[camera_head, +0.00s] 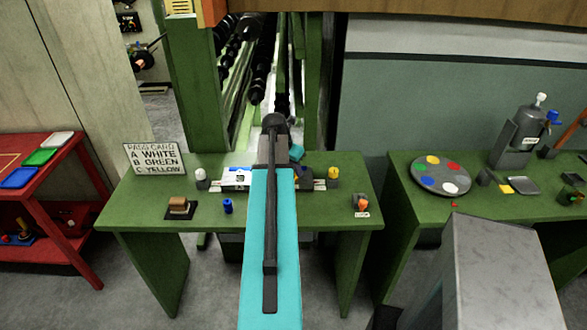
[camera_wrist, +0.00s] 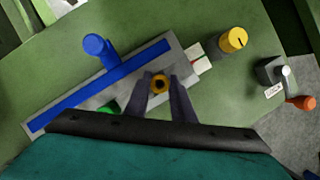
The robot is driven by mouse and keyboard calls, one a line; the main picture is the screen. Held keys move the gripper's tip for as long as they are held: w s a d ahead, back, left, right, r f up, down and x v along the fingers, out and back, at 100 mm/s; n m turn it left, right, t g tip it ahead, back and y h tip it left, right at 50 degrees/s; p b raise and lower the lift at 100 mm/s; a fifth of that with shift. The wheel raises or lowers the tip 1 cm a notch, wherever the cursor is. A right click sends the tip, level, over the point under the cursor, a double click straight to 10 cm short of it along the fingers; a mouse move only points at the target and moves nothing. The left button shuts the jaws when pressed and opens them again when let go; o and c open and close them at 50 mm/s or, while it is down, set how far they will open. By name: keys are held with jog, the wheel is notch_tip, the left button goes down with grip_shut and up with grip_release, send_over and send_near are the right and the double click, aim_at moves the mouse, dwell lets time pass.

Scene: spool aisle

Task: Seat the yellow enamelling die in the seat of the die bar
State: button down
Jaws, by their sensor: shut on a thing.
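In the wrist view my gripper (camera_wrist: 160,98) is shut on a small yellow ring-shaped piece with a dark centre, the yellow enamelling die (camera_wrist: 160,80). The die is seen over the right part of the die bar (camera_wrist: 180,58), a grey plate with a long blue strip and a blue knob (camera_wrist: 96,46). I cannot tell whether the die touches the bar, and the seat under it is hidden. A green piece (camera_wrist: 108,107) shows left of the jaws, partly covered. In the head view my arm hides the gripper and much of the bar.
A yellow knob (camera_head: 333,173) stands right of the bar and a white one (camera_head: 201,178) left. An orange lever (camera_head: 361,202) is at the right front. A blue cylinder (camera_head: 228,206) and a brown block (camera_head: 179,206) are at the left front. A sign (camera_head: 154,159) stands behind.

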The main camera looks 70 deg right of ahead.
jog(key=shift+f, duration=0.3)
jog(key=c, duration=1.5)
grip_release()
jog(key=shift+r, duration=0.15)
jog(key=shift+b+v, duration=1.05)
jog(key=shift+v, duration=4.95)
jog(key=shift+w, duration=0.1)
